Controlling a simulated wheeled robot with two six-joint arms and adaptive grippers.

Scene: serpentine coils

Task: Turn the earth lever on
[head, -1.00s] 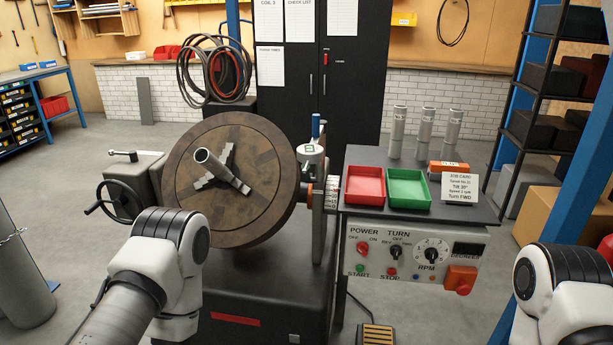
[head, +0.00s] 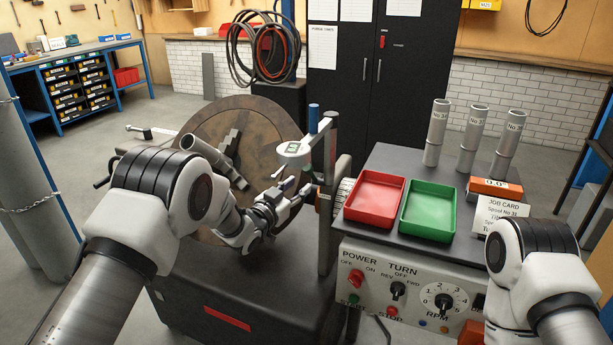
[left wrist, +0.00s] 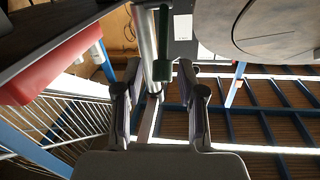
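My left gripper (head: 297,184) is in front of the machine's round plate, close to the grey upright post (head: 326,215) on the plate's right side. The left wrist view shows its two fingers (left wrist: 160,78) apart with nothing between them. A dark green grip (left wrist: 163,45) hangs at a metal post just beyond the fingertips; contact cannot be told. I take this grip as the earth lever, but no label for it is readable. The lever is not clearly visible in the head view, where the gripper and post crowd that spot. My right gripper is out of view; only its arm shows.
The brown round plate (head: 239,122) carries a tilted grey tube. At right, the bench holds a red tray (head: 374,199), a green tray (head: 428,211) and upright tubes; a control panel (head: 405,290) is below.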

